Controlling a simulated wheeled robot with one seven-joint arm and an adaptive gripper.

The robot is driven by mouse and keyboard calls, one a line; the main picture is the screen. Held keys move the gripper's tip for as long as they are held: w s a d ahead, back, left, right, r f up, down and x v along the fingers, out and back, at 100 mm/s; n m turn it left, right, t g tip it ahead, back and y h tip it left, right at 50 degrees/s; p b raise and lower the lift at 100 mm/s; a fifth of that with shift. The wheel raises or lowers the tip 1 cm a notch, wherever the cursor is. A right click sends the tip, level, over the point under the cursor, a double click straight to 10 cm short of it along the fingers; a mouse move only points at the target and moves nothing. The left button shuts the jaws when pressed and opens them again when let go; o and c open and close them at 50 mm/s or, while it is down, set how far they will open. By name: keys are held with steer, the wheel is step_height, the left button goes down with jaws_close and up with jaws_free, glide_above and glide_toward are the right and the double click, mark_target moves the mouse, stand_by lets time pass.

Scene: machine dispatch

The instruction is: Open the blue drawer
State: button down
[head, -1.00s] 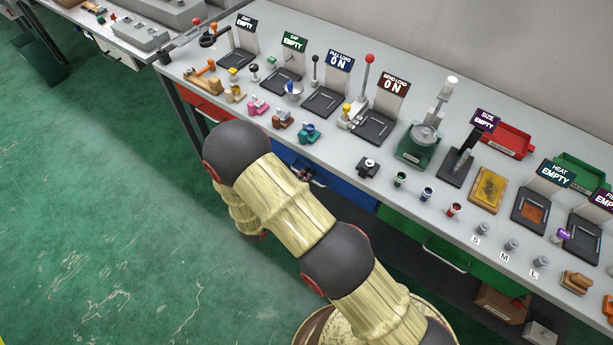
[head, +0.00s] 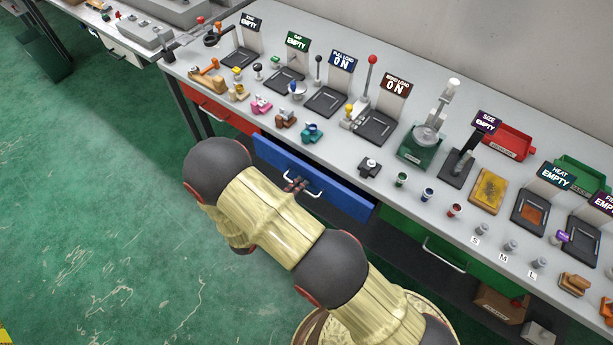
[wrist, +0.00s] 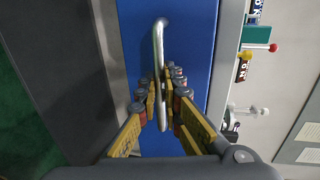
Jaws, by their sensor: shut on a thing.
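The blue drawer (head: 342,196) is under the front edge of the long grey workbench. Its front stands slightly out from the bench edge, and its inside does not show. My gripper (head: 296,184) is at the metal bar handle (head: 316,194) on the drawer front. In the wrist view, the fingers of my gripper (wrist: 164,82) are shut around the handle (wrist: 158,45), with the blue drawer front (wrist: 190,40) behind them. My arm hides the area below and left of the drawer in the head view.
A red drawer (head: 215,108) is left of the blue one, and a green drawer (head: 415,236) is right of it. The workbench top (head: 345,165) carries several fixtures, signs and small parts. Open green floor (head: 90,220) lies to the left.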

steer(key=f+p+v, duration=0.1)
steer(key=f+v, duration=0.1)
steer(key=v, duration=0.9)
steer(key=s+f+p+v, duration=0.1)
steer(key=f+v, duration=0.2)
steer(key=v, duration=0.9)
steer(key=shift+a, duration=0.25)
steer(key=c, duration=2)
jaws_free()
steer(key=shift+w+p, duration=0.1)
steer(key=shift+p, duration=0.2)
steer(key=shift+r, duration=0.1)
